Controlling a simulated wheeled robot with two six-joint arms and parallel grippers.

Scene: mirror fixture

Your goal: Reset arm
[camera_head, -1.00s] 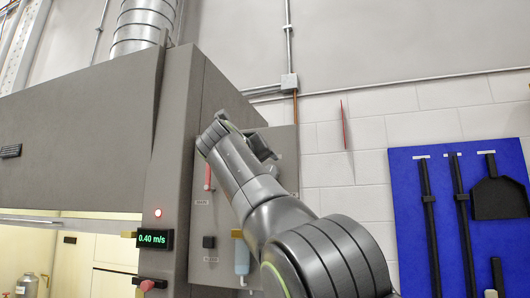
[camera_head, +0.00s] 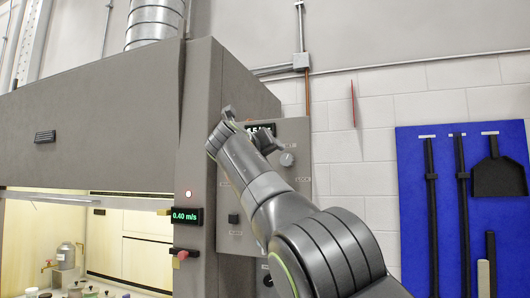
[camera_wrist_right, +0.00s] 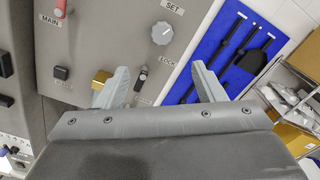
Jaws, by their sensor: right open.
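My right gripper (camera_head: 248,126) is open and empty in the head view, in front of the upper part of the grey control panel (camera_head: 304,182). In the right wrist view its two fingers (camera_wrist_right: 160,82) are spread apart with nothing between them. The panel shows there with a round knob (camera_wrist_right: 162,33) under a SET label, a toggle switch (camera_wrist_right: 141,80) near a LOCK label, and a black button (camera_wrist_right: 61,72). I cannot tell whether a finger touches the panel. My right arm hides much of the panel in the head view. My left gripper is not in view.
The grey fume hood (camera_head: 100,130) stands left, with a 0.40 m/s readout (camera_head: 186,216) and lit red lamp. Small containers stand inside it. A blue tool board (camera_head: 415,220) hangs right on the white brick wall. A shelf (camera_wrist_right: 290,90) stands right in the wrist view.

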